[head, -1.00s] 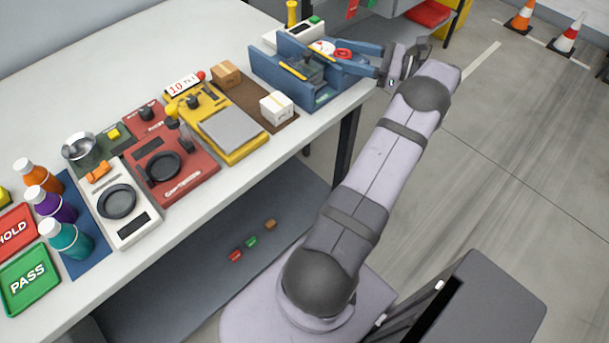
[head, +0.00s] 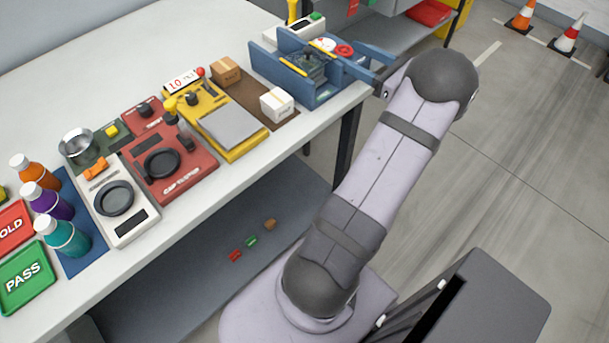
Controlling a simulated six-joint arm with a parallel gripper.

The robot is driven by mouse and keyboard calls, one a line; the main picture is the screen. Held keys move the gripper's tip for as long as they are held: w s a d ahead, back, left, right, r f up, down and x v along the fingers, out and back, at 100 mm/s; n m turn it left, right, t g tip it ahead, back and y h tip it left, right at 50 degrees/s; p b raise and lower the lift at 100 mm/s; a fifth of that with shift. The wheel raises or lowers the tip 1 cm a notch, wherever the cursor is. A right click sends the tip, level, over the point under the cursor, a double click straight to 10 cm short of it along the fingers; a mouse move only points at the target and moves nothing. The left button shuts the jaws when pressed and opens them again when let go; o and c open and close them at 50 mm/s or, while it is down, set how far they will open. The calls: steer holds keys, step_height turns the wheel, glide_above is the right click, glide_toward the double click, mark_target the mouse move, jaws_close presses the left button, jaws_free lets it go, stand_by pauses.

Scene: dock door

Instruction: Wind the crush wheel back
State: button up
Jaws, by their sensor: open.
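The crush fixture (head: 268,66) is a blue frame near the table's right end, with yellow strips and a dark middle part. The red crush wheel (head: 344,50) sits at its right side, beside a small white-and-red part (head: 324,45). My gripper (head: 352,58) reaches in from the right, its two blue fingers open. One finger is on the far side of the wheel and one on the near side. Whether either finger touches the wheel cannot be told.
A white carton (head: 277,104) and a brown carton (head: 226,72) stand left of the fixture. A yellow scale (head: 236,150), a red cap tester (head: 195,178) and several bottles stand farther left. A white box with a green button (head: 300,27) stands behind.

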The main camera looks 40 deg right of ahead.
mark_target(332, 50)
steer(key=s, duration=0.4)
steer(key=shift+s+d, duration=0.2)
steer(key=w, duration=0.7)
steer(key=w+a, duration=0.1)
steer(key=w, duration=0.3)
steer(key=shift+w+a+r, duration=0.1)
steer(key=shift+w+r, duration=0.1)
steer(key=shift+w, duration=0.1)
steer(key=shift+s+d+m+h, duration=0.15)
steer(key=shift+d+m+h, duration=0.1)
steer(key=shift+m+h, duration=0.7)
steer(key=shift+h, duration=0.35)
steer(key=s+b, duration=0.1)
steer(key=s, duration=1.1)
steer(key=shift+s+a+f+b, duration=0.1)
steer(key=shift+a+b, duration=0.05)
steer(key=shift+b, duration=0.15)
steer(key=s+a+r+n+t+y+p, duration=0.1)
steer(key=s+a+r+n+y+p, duration=0.25)
steer(key=s+a+r+p, duration=0.55)
steer(key=w+a+f+n+g+y+b, duration=0.2)
steer(key=a+f+b, duration=0.5)
steer(key=f, duration=0.6)
steer(key=w+a+f+n+g+y+b, duration=0.3)
steer(key=a+f+g+b, duration=0.4)
steer(key=f, duration=0.6)
steer(key=shift+w+a+y, duration=0.5)
steer(key=shift+a+y, duration=0.05)
steer(key=shift+a, duration=0.1)
